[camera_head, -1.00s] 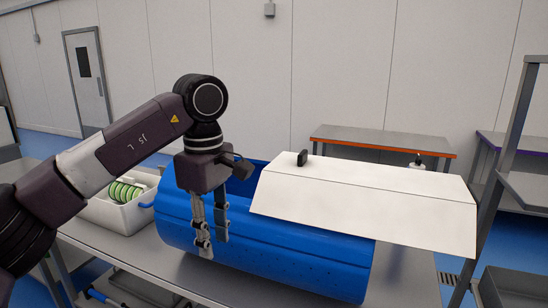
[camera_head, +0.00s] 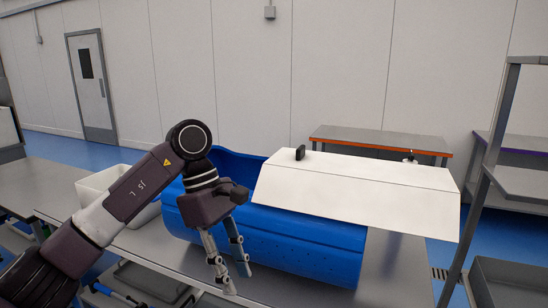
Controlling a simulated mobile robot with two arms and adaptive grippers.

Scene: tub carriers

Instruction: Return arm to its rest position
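My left gripper (camera_head: 236,284) hangs in front of a blue tub (camera_head: 310,254), pointing down past the near edge of the metal table. Its two fingers are apart and nothing shows between them. My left arm comes in from the lower left and hides part of the tub's left end. The tub lies on the table with a white lid panel (camera_head: 360,190) across its top right, with a black knob (camera_head: 300,152) on it. My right gripper is not in view.
A white bin (camera_head: 98,184) stands on the table at left, partly behind my arm. The metal table (camera_head: 392,262) has bare room to the right of the tub. A shelf rack (camera_head: 490,160) stands at right. An orange-edged table (camera_head: 380,142) stands behind.

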